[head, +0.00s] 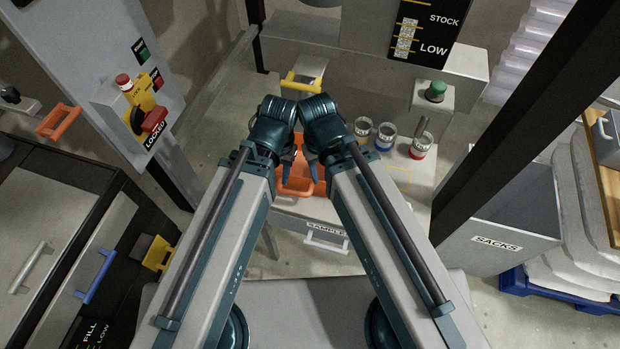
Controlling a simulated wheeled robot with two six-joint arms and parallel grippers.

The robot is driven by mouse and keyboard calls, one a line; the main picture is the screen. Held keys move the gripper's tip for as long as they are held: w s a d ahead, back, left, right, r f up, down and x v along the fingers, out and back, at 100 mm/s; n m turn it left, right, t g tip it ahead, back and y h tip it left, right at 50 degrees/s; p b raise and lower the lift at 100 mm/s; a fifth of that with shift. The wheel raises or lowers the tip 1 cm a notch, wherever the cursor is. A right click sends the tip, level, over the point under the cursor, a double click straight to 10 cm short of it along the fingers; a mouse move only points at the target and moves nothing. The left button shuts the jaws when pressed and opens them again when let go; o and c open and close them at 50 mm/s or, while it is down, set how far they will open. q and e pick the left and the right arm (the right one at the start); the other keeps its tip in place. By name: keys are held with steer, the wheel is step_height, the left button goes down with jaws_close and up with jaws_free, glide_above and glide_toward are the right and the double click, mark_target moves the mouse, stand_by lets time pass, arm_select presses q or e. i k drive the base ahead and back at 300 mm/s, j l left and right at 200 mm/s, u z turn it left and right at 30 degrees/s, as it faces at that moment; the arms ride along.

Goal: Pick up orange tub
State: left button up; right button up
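The orange tub (297,184) shows in the gap between my two forearms, on the grey bench behind the SAMPLE label. Its sides are hidden by my arms. My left gripper (287,171) points down over the tub's left part, with a blue fingertip showing. My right gripper (314,171) points down over its right part, also with a blue fingertip showing. Most of both grippers is hidden behind my wrists, so I cannot tell their opening or whether they touch the tub.
Several clear jars with coloured bases, including a red-based one (421,146), stand right of my arms. A green button box (434,97) is behind them. Dark posts rise on both sides. A SACKS bin (505,235) stands right, a locked switch panel (140,105) left.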

mark_target(301, 170)
steer(key=k+l, duration=0.25)
steer(key=l, duration=0.15)
steer(key=k+l, duration=0.55)
steer(key=l, duration=0.3)
steer(key=i+l, duration=0.1)
steer(key=l, duration=0.25)
steer(key=i+l, duration=0.1)
steer(key=l, duration=0.3)
steer(key=l+u, duration=0.1)
steer(key=l, duration=0.25)
steer(key=i, duration=0.05)
